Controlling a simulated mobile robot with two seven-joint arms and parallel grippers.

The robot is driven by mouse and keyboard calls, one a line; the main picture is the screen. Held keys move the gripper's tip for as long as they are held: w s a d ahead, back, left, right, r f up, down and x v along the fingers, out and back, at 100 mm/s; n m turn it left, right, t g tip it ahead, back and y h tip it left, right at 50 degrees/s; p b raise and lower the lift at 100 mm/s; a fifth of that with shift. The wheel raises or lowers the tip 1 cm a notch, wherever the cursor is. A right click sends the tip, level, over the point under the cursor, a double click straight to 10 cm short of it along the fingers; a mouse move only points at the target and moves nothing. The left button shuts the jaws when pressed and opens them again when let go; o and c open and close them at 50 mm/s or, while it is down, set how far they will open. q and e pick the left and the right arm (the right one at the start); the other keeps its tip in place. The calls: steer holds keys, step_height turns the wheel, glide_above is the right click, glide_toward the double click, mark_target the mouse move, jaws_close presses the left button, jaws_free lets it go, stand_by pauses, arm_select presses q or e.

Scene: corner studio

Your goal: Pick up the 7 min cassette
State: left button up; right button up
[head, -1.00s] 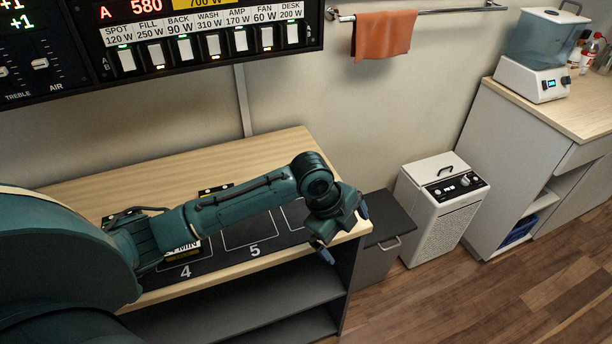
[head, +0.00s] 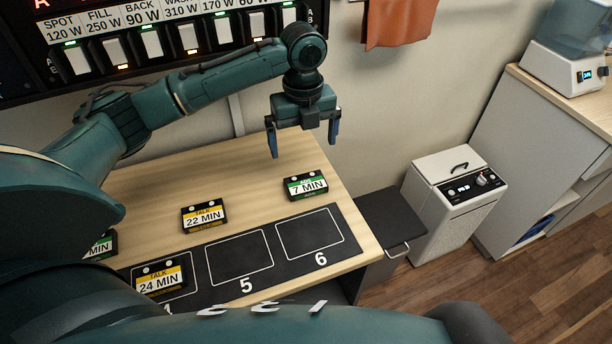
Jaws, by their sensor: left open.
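The 7 min cassette (head: 306,186) has a green and white label and lies on the wooden bench top (head: 160,176), behind the outlined slot 6 on the black mat (head: 286,222). My left gripper (head: 303,146) is open and empty. It points down above and slightly behind the cassette in the picture, with a visible gap between fingertips and cassette. My right gripper does not show.
The 22 min cassette (head: 203,215) lies left of the 7 min one. The 24 min cassette (head: 161,279) is on the mat at slot 4. Another green-labelled cassette (head: 101,246) is partly hidden by my arm. Slots 5 and 6 are empty. A switch panel (head: 180,40) hangs behind.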

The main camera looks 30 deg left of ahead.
arm_select(q)
glide_above(306, 182)
steer(key=f, duration=0.6)
steer(key=shift+s+a+f, duration=0.1)
steer(key=shift+s+f, duration=0.15)
steer(key=shift+s, duration=0.05)
steer(key=shift+w+f, duration=0.15)
steer(key=shift+f, duration=1.2)
steer(key=shift+w+f, duration=0.1)
steer(key=shift+f, duration=1.25)
steer(key=shift+c, duration=0.2)
steer(key=c, duration=0.8)
steer(key=shift+c, duration=0.2)
